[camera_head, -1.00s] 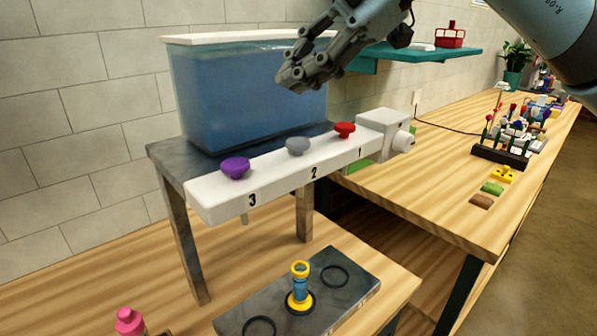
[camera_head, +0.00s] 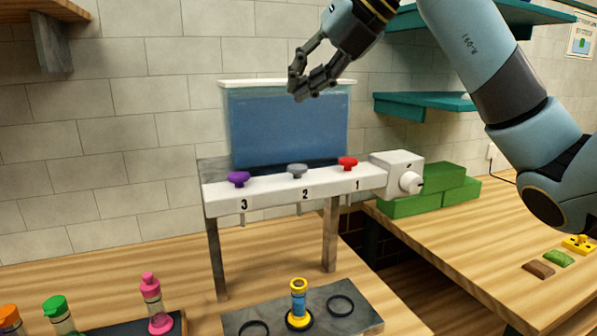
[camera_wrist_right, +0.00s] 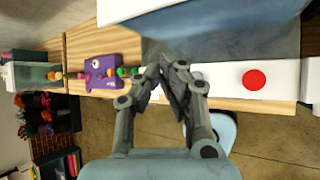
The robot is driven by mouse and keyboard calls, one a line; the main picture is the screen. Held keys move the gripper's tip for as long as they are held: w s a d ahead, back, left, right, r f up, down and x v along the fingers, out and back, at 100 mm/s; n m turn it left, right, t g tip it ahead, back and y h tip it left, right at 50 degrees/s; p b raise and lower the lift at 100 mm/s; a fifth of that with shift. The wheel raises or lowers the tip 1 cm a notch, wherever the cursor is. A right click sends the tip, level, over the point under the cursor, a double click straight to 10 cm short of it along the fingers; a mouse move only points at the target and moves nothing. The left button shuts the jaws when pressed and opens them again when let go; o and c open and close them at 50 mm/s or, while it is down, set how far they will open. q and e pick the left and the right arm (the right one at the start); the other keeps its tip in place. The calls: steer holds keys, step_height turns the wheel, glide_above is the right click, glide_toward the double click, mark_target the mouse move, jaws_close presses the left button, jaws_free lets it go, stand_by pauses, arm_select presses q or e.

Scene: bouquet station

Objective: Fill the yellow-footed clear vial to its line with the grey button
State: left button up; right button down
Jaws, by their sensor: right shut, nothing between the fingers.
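The yellow-footed vial (camera_head: 298,303) stands upright on the dark slab (camera_head: 355,297) below the dispenser, in the middle ring. It has a yellow top and blue shows inside; its line is too small to make out. The grey button (camera_head: 297,170) sits on the white bar (camera_head: 270,191) above the number 2, between the purple button (camera_head: 239,178) and the red button (camera_head: 347,163). My right gripper (camera_head: 298,90) is shut and empty, well above the grey button and in front of the tank. It also shows in the wrist view (camera_wrist_right: 166,76), beside the red button. My left gripper is out of view.
The blue-filled tank (camera_head: 290,128) stands behind the buttons. Pink-topped (camera_head: 152,300) and green-topped (camera_head: 60,315) vials stand at left. Green blocks (camera_head: 430,190) lie right of the dispenser, with teal shelves (camera_head: 425,103) above. Two rings on the slab are empty.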

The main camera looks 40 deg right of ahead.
steer(key=b, duration=0.7)
glide_above(300, 165)
step_height(300, 165, down, 8)
steer(key=shift+f, duration=0.45)
arm_select(q)
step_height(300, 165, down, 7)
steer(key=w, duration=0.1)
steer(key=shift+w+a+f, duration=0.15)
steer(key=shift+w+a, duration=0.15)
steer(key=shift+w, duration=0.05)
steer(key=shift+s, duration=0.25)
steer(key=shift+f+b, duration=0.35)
steer(key=shift+b, duration=0.15)
arm_select(e)
steer(key=shift+f, duration=0.4)
